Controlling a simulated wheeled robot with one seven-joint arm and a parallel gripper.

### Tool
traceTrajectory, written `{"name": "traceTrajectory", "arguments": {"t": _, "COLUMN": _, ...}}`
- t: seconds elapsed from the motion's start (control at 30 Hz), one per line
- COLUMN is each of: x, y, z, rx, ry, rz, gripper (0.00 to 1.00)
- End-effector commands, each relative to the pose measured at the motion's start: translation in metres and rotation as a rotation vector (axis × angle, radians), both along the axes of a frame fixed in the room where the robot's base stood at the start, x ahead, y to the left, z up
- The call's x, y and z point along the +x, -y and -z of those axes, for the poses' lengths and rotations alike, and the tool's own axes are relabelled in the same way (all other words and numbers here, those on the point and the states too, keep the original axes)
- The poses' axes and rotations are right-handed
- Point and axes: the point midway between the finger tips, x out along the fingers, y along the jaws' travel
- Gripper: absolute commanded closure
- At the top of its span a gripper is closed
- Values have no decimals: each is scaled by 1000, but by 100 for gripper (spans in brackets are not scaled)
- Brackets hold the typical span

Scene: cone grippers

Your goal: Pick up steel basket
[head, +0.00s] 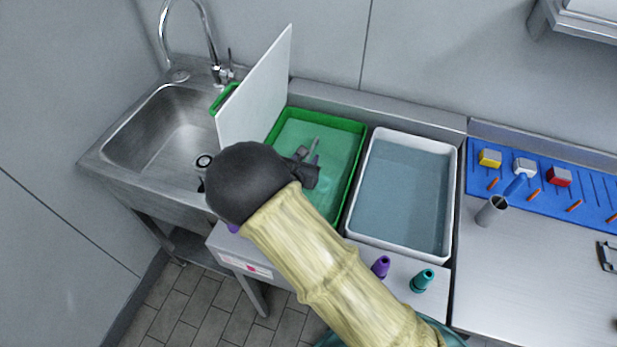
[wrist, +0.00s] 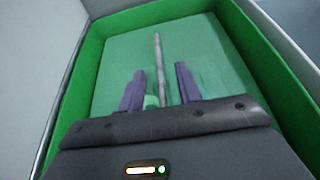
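My gripper (head: 311,166) is over the green tub (head: 350,176), which holds pale green liquid or has a pale green bottom. In the wrist view, its two purple fingers (wrist: 160,69) point into the tub and stand apart. A thin grey rod (wrist: 158,50) shows between them, with a gap on each side. It could be a handle of the steel basket, but I cannot tell. A small light green piece shows beside the left finger. No basket body can be made out; my arm and gripper hide part of the tub.
A white tub (head: 452,190) of bluish liquid stands right of the green tub. A white upright panel (head: 256,95) stands at its left, beside the sink (head: 165,130). Purple (head: 381,267) and teal (head: 422,280) cones stand in front. A grey cup (head: 491,211) stands farther right.

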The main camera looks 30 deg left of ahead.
Motion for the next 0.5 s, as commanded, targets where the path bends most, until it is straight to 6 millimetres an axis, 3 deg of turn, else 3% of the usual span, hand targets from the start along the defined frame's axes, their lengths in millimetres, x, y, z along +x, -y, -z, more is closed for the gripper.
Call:
{"name": "traceTrajectory", "arguments": {"t": 0.37, "x": -1, "y": 0, "z": 0, "rx": 0, "ry": 0, "rz": 0, "gripper": 66}}
{"name": "traceTrajectory", "arguments": {"t": 0.5, "x": -1, "y": 0, "z": 0, "rx": 0, "ry": 0, "rz": 0, "gripper": 91}}
